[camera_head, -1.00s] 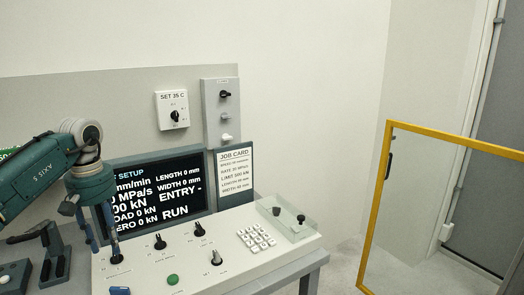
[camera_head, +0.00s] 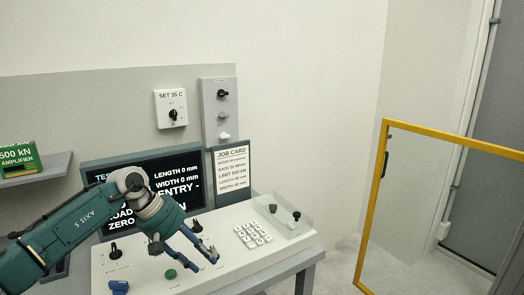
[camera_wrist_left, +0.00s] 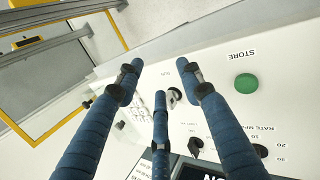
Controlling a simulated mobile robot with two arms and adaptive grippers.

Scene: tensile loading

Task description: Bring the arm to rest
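My left arm reaches in from the lower left of the head view. Its left gripper (camera_head: 188,250) is over the control console (camera_head: 235,272), in front of the screen (camera_head: 105,165), and hides part of the screen text. In the left wrist view its blue fingers (camera_wrist_left: 160,85) are spread apart with nothing between them. Below them are a dark knob and the green button (camera_wrist_left: 245,82) marked STORE. The gripper seems to be above the panel; contact cannot be made out. My right gripper is not in view.
A keypad (camera_head: 252,234) and a clear cover (camera_head: 285,216) are on the console's right. A job card (camera_head: 232,175) and wall knob boxes (camera_head: 171,112) stand behind. An amplifier (camera_head: 18,158) sits on a shelf at left. A yellow-framed door (camera_head: 376,200) is at right, beyond open floor.

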